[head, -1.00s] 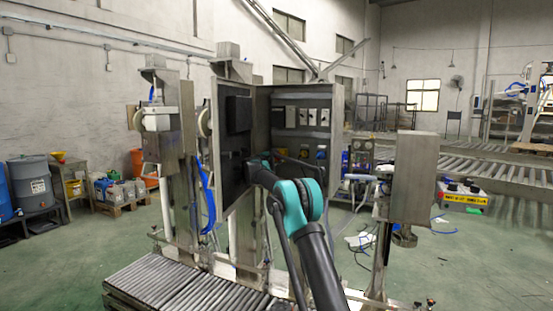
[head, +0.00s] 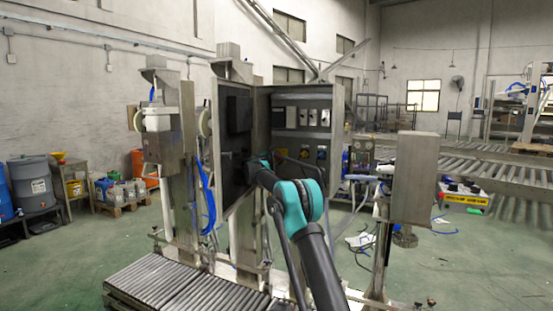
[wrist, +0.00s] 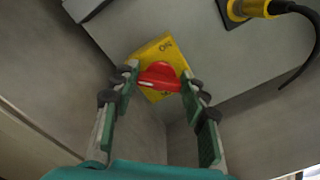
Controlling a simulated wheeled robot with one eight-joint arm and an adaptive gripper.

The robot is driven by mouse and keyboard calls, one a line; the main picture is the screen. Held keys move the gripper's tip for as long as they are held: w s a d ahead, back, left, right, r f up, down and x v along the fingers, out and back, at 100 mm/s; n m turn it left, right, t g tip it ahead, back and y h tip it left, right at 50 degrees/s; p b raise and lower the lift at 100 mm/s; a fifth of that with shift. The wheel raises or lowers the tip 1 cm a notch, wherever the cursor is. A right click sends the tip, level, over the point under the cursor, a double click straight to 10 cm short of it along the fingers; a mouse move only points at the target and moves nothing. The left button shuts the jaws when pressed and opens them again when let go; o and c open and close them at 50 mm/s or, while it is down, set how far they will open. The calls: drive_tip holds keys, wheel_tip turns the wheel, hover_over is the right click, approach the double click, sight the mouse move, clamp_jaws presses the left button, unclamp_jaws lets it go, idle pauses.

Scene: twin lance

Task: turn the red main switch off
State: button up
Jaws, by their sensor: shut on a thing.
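The red main switch (wrist: 160,75) is a red knob on a yellow plate (wrist: 152,51) fixed to a grey panel, seen in the wrist view. A pale mark shows on the knob's left part, and the plate has dark lettering that is hard to read. My gripper (wrist: 161,78) is shut on the knob, one finger at each side. In the head view my teal and dark arm reaches into the open cabinet (head: 338,115). The red switch is not visible there; my arm covers part of the cabinet.
A yellow connector (wrist: 250,8) with a black cable sits up and right of the switch. The open cabinet door (head: 238,155) stands left of my arm. A steel box on a post (head: 413,178) stands to the right. A roller conveyor (head: 180,285) lies in front.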

drive_tip(key=o, duration=1.2)
drive_tip(key=shift+c, duration=0.2)
drive_tip(key=v, duration=1.2)
drive_tip(key=shift+f, duration=0.1)
